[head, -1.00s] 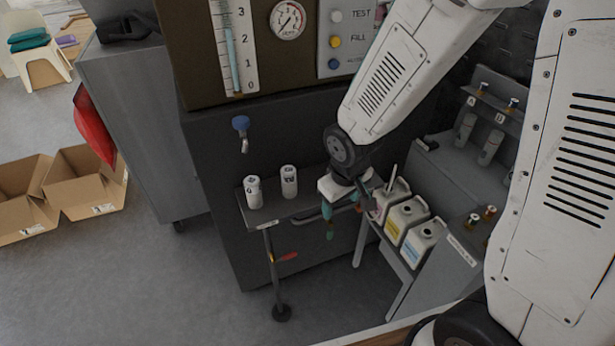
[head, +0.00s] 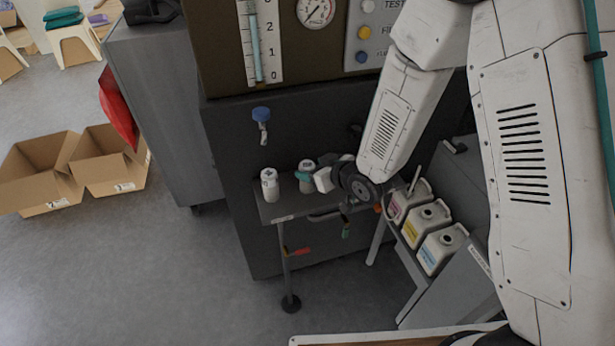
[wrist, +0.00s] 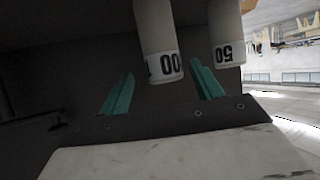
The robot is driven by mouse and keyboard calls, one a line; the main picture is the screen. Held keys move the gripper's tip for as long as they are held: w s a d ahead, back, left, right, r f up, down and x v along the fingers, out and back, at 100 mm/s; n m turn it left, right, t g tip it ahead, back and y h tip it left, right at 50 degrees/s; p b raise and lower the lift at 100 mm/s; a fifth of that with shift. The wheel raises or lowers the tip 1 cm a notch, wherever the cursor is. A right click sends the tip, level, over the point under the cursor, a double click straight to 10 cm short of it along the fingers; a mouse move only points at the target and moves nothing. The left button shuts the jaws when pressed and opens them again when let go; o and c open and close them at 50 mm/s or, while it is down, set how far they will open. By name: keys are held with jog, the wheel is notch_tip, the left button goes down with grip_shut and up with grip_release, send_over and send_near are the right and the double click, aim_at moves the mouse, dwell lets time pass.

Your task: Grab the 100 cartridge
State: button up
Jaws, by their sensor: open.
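The 100 cartridge (head: 307,187) is a white cylinder standing on the small grey shelf (head: 285,211). In the wrist view the 100 cartridge (wrist: 160,40) shows large black digits "00", with the front digit out of sight. My gripper (wrist: 163,70) is open, with one teal finger on each side of this cartridge. In the head view my gripper (head: 306,176) reaches it from the right, partly covering it. A similar cartridge (head: 270,186) stands to its left; in the wrist view this cartridge (wrist: 229,50) is marked "50", just outside the right finger.
A blue-handled tap (head: 261,118) sticks out of the dark machine above the shelf. Several white jugs (head: 442,247) stand on a rack to the right. Handles with red and green grips hang below the shelf. Open cardboard boxes (head: 40,178) lie on the floor at left.

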aim_at(303, 166)
jog(key=x, duration=0.4)
jog(key=shift+a, duration=0.4)
jog(key=shift+c, duration=0.4)
jog(key=c, duration=1.1)
jog(key=shift+o, duration=0.2)
jog(key=shift+r, duration=0.15)
